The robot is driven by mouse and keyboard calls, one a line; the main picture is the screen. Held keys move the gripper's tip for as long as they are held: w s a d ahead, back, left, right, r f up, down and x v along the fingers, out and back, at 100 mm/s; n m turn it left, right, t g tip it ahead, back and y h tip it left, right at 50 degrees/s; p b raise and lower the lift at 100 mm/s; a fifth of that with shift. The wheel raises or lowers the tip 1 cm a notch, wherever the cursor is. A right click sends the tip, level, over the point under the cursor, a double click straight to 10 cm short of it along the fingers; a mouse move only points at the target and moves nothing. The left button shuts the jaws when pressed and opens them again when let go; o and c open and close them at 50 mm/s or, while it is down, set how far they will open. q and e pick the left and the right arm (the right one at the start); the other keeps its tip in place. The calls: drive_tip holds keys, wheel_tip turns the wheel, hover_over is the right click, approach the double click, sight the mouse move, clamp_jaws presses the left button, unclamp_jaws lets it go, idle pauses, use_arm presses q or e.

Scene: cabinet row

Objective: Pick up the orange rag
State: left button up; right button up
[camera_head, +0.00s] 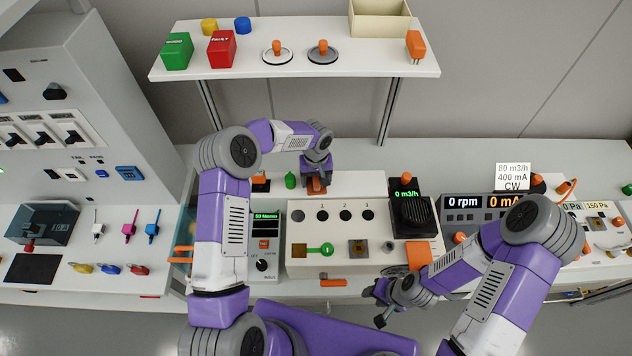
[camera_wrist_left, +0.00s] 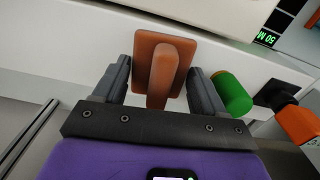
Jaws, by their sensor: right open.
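An orange flat piece (camera_head: 418,252), which looks like the rag, lies at the front of the bench below the black speaker-like box. My right arm hides part of its lower side. My right gripper (camera_head: 377,306) is open and empty, in front of the bench edge, left of and nearer than the orange piece. My left gripper (camera_head: 317,180) is at the back of the bench. In the left wrist view its fingers (camera_wrist_left: 160,88) stand apart on either side of the upright handle of an orange-brown block (camera_wrist_left: 172,55), with gaps on both sides.
A green cylinder (camera_wrist_left: 232,92) stands close beside the left gripper. A white panel (camera_head: 375,215) with round holes and the black box (camera_head: 411,218) occupy the mid-bench. A shelf (camera_head: 330,70) with boxes hangs above. Meters (camera_head: 470,208) line the right.

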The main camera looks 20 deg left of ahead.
sight(316, 177)
use_arm(q)
drive_tip(key=c, duration=0.5)
drive_tip(key=shift+c, duration=0.2)
wheel_tip(316, 177, up, 10)
drive_tip(key=shift+r, duration=0.1)
